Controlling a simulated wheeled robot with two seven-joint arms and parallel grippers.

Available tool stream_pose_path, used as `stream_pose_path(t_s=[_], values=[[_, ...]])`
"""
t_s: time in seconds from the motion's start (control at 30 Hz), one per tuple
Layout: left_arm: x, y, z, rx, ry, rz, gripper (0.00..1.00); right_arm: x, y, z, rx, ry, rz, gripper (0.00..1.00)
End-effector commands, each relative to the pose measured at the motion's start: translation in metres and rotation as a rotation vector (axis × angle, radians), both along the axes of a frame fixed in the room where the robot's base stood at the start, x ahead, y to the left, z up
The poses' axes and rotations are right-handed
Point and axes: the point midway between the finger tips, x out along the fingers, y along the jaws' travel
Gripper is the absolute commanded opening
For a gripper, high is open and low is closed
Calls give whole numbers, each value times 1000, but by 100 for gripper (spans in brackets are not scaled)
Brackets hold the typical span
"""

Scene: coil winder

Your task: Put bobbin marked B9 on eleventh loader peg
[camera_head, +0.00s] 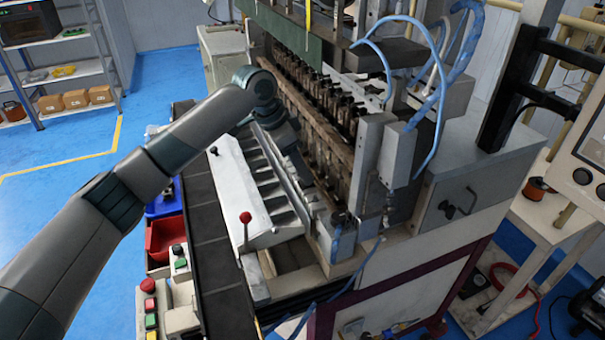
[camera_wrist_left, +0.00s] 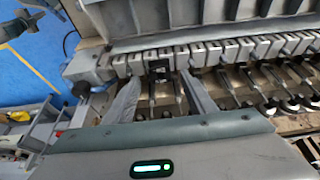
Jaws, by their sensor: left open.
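My left gripper (camera_wrist_left: 158,82) is open in the left wrist view, its two grey fingers spread over the winder's row of pegs and spindles (camera_wrist_left: 270,100). A small dark block (camera_wrist_left: 159,67) lies between the fingers near their tips, against the row of light metal blocks (camera_wrist_left: 230,52); I cannot tell whether it is a bobbin. In the head view my left arm reaches over the loader side of the winder (camera_head: 312,125), and its wrist hides part of the row. No B9 mark and no peg numbers are readable. My right gripper is not in view.
A white slotted tray (camera_head: 250,190) and a dark conveyor (camera_head: 215,245) run along the winder's front. A red-knobbed lever (camera_head: 246,220) stands at the tray's near end. A red bin (camera_head: 164,238) and button boxes stand left of the conveyor. A copper-coloured spool (camera_head: 536,189) sits on the right-hand stand.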

Motion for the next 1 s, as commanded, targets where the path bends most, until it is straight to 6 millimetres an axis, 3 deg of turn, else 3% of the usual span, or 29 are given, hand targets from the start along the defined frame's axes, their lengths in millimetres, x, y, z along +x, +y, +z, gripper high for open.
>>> stream_pose_path(t_s=[0.6,0.8,1.0], values=[[-16,43,108,0,-3,1,51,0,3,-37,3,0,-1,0],[-19,50,128,1,-1,2,51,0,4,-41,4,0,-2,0],[-21,51,133,1,1,1,51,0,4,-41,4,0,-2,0]])
